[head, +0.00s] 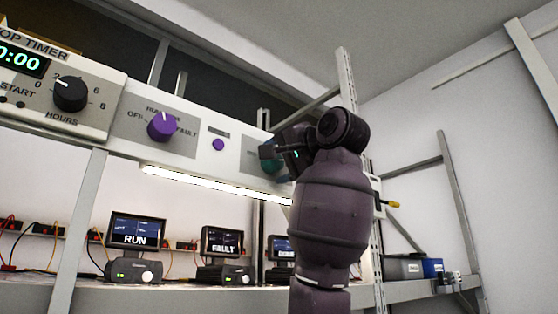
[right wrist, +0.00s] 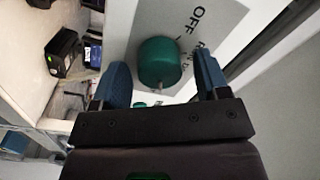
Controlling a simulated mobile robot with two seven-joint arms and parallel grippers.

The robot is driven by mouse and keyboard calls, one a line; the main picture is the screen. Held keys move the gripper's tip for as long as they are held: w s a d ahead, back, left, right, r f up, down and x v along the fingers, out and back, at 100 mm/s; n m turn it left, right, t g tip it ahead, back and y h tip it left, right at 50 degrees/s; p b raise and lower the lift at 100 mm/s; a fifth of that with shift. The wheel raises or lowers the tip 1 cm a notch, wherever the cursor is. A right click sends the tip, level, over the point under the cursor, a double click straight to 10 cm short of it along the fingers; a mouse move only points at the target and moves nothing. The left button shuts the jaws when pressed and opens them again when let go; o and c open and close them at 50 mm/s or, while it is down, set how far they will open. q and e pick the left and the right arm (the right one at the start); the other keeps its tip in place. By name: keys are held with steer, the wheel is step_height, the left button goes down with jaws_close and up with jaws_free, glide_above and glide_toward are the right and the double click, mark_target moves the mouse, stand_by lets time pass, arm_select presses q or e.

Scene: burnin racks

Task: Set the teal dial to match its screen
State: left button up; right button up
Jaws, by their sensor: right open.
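The teal dial (right wrist: 160,62) sits on a grey panel with an OFF label and other print only partly legible. My right gripper (right wrist: 163,78) is open, with one blue finger on each side of the dial; I cannot tell whether either touches it. In the head view the teal dial (head: 267,157) is partly hidden behind my right gripper (head: 282,156). A third screen (head: 280,248) stands below, partly covered by my right arm; its word is unreadable. My left gripper is not in view.
A purple dial (head: 162,126) and small purple button (head: 218,145) are left of the teal dial. A timer with a black knob (head: 70,95) is farther left. Below, screens read RUN (head: 136,232) and FAULT (head: 223,242). A lit strip (head: 215,184) runs under the panel.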

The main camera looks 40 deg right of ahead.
steer(key=s+d+b, duration=0.1)
steer(key=s+b, duration=0.1)
steer(key=s, duration=0.8)
steer(key=shift+s+f+b, duration=0.25)
steer(key=shift+s+b, duration=0.1)
stand_by(0.6)
